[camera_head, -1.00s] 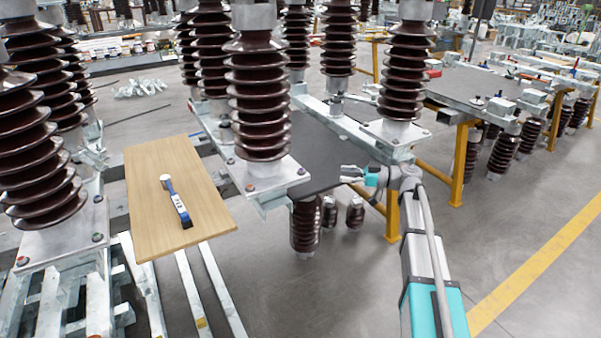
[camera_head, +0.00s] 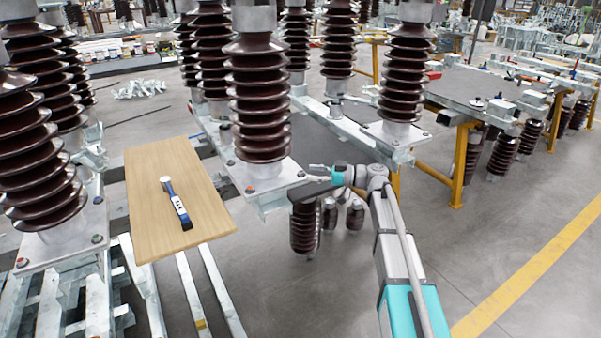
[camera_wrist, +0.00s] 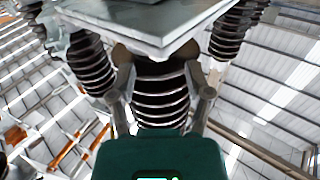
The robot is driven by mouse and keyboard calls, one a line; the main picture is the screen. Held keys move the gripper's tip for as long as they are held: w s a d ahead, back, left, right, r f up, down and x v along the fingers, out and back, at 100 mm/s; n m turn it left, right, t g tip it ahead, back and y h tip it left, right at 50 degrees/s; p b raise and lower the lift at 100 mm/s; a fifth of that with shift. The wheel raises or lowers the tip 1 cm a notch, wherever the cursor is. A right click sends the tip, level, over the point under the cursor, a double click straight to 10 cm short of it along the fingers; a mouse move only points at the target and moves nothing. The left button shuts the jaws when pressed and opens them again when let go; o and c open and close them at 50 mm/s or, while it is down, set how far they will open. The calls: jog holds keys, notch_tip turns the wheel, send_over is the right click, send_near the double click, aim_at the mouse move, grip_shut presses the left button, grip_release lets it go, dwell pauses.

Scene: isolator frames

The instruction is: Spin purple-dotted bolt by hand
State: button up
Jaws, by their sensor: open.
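Bolts sit at the corners of the insulator base plates, one (camera_head: 250,189) on the near left corner of the middle plate (camera_head: 268,178) and another (camera_head: 301,173) at its right corner. No purple dot can be made out on any bolt. My gripper (camera_head: 312,174) is just right of the middle plate's right corner, pointing left, apart from the bolts as far as I can tell. In the wrist view my gripper (camera_wrist: 162,78) has its two fingers spread, with a brown ribbed insulator (camera_wrist: 160,100) behind the gap and a metal plate (camera_wrist: 150,25) above.
A wooden board (camera_head: 150,215) with a blue-handled tool (camera_head: 178,204) lies to the left. Tall brown insulators (camera_head: 260,105) stand close around the plates. Smaller insulators (camera_head: 305,228) hang or stand below my gripper. Open floor (camera_head: 500,235) lies to the right.

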aim_at(301, 171)
jog(key=shift+w+a, duration=0.2)
jog(key=shift+a, duration=1.85)
grip_shut()
